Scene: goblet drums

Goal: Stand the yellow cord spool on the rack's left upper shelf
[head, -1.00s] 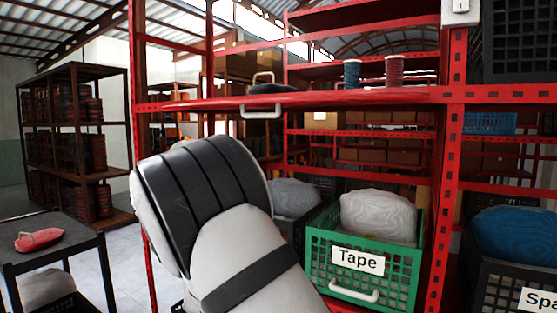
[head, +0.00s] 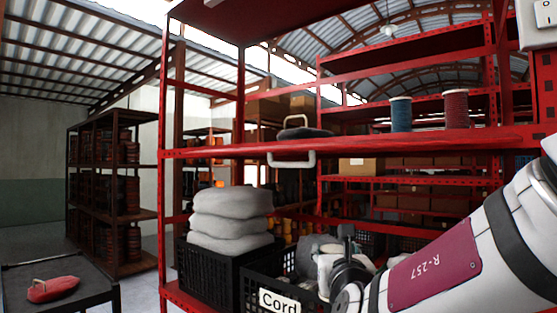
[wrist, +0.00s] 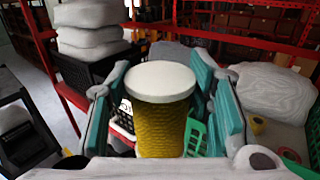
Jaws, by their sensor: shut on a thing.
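The yellow cord spool (wrist: 165,130), with a white round top, stands upright between the teal pads of my gripper (wrist: 162,100) in the wrist view. My gripper is shut on it. In the head view my gripper (head: 325,258) is low, by the bin labelled Cord and below the red upper shelf (head: 370,143); the spool cannot be made out there. That shelf carries a dark pad with a tan handle (head: 300,129) at left, and a blue spool (head: 401,114) and a dark red spool (head: 456,108) further right.
The black Cord bin (head: 254,285) stands below the shelf, beside a black crate with stacked grey sacks (head: 230,218). A white handle (head: 291,160) hangs at the shelf's front edge. Bare shelf shows between the dark pad and blue spool. A red iron-like object (head: 52,289) lies at far left.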

